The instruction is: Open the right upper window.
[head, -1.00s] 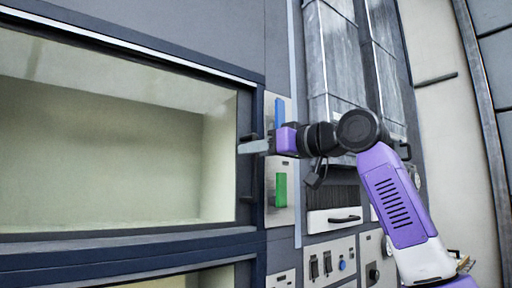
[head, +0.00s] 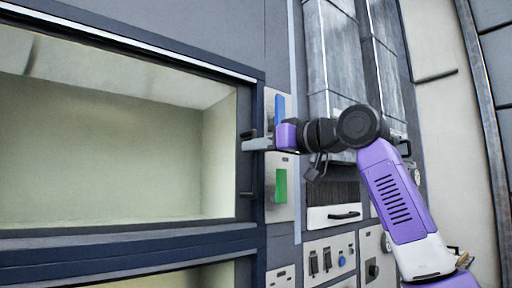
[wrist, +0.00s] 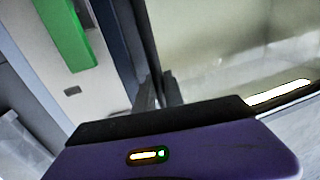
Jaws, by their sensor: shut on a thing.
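The upper window (head: 120,150) is a wide pane in a dark blue frame on the left of the head view, with a pale chamber behind it. Its dark handle (head: 247,194) is at the right edge of the frame; two dark stubs show and the part between is hard to make out. My gripper (head: 246,145) reaches in from the right, just below the upper stub, and is shut on the handle. In the wrist view its dark fingers (wrist: 159,91) are close together in front of the frame; the grip itself is unclear.
A panel with a blue block (head: 280,108) and a green block (head: 281,186) stands right of the frame, close to my gripper. A switch panel (head: 329,260) and a drawer-like front with a black handle (head: 344,215) are lower right. Another window (head: 190,279) starts below.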

